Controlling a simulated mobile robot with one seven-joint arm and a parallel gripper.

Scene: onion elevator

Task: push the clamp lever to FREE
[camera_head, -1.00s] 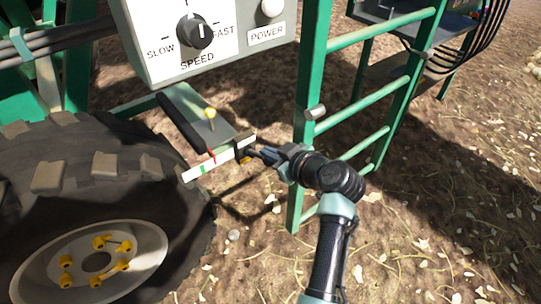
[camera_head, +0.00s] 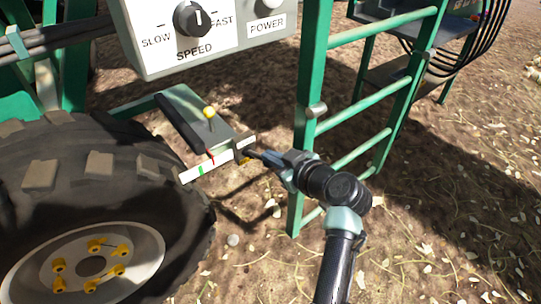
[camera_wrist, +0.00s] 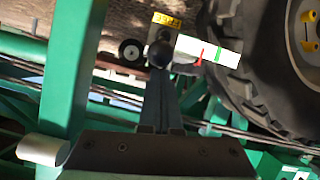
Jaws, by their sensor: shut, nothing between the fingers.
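A black ball knob (camera_wrist: 160,53), which looks like the clamp lever's end, sits straight ahead of my fingertips in the wrist view. A small yellow label (camera_wrist: 167,20) with unreadable lettering is just beyond it. My gripper (camera_wrist: 161,97) is shut and empty, its fingers pointing at the knob; I cannot tell whether they touch it.
A large tire (camera_head: 100,200) stands to the left, and a green ladder (camera_head: 312,110) close to the right of my gripper. A speed control box (camera_head: 200,40) hangs above. Bare ground lies below.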

